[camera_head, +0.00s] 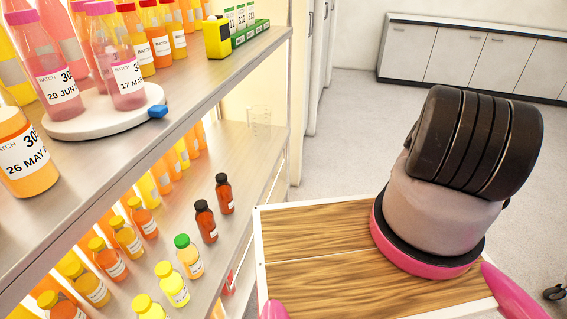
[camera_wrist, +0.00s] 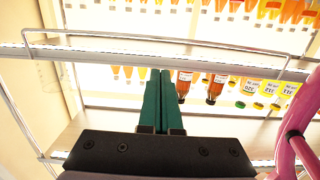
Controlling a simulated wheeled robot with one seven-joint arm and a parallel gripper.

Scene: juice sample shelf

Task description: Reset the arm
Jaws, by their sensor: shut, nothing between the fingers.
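My gripper (camera_wrist: 157,98) shows in the wrist view as two dark green fingers lying side by side. They are shut with nothing between them. The fingers point toward the shelf (camera_wrist: 95,135), and small bottles stand beyond and to the right of them. In the head view my arm is at the right, over the wooden top (camera_head: 330,250). The gripper itself cannot be made out there.
The shelf unit at left holds several juice bottles (camera_head: 129,80), a white round stand (camera_head: 105,122) and a green rack (camera_head: 250,33). Small bottles (camera_head: 205,221) line the lower shelf. Grey floor (camera_head: 345,120) is open toward white cabinets (camera_head: 470,58).

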